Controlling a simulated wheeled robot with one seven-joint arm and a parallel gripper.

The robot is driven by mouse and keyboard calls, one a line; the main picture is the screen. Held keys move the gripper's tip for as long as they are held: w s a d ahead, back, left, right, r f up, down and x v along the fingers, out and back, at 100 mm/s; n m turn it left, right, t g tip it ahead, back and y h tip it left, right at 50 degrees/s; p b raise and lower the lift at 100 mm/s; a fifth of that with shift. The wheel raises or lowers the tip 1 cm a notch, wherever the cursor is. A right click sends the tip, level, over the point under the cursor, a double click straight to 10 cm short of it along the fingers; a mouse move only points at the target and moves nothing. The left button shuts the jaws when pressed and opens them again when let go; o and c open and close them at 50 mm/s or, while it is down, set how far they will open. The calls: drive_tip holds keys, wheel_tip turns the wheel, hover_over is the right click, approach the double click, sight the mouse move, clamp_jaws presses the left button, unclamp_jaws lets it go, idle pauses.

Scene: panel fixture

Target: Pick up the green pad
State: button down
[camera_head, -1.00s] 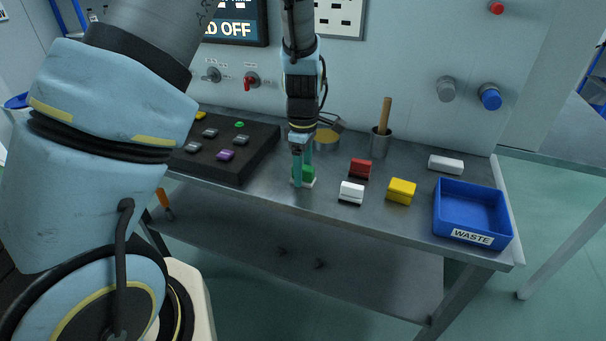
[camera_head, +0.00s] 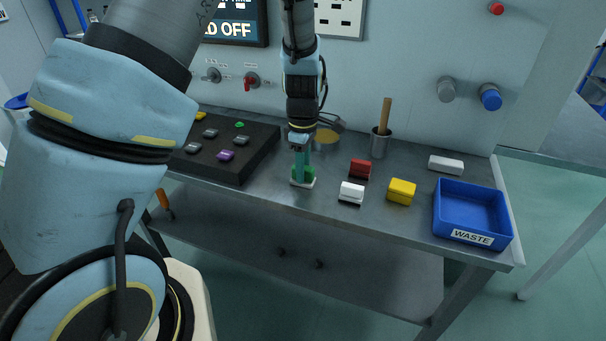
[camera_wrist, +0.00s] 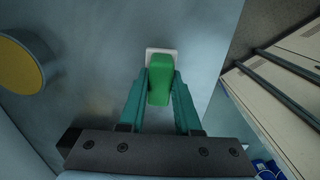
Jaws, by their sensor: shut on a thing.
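The green pad (camera_head: 309,174) has a green top and a white base, and is at the middle of the metal bench. My gripper (camera_head: 302,180) points down over it, with its teal fingers covering part of the pad. In the wrist view the green pad (camera_wrist: 159,78) lies between the two teal fingers of my gripper (camera_wrist: 159,84), which are shut on its sides. Its white base sticks out beyond the fingertips. I cannot tell whether the base touches the bench.
White (camera_head: 352,190), red (camera_head: 360,168) and yellow (camera_head: 402,190) blocks lie to the right on the bench (camera_head: 330,215). A blue waste bin (camera_head: 440,215) stands at the right end. A dark button panel (camera_head: 240,168) lies left, and a yellow-topped round container (camera_head: 327,138) behind.

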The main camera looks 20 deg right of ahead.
wheel_tip(320, 180, up, 10)
drive_tip(key=shift+b, duration=0.7)
drive_tip(key=c, duration=1.2)
unclamp_jaws()
clamp_jaws()
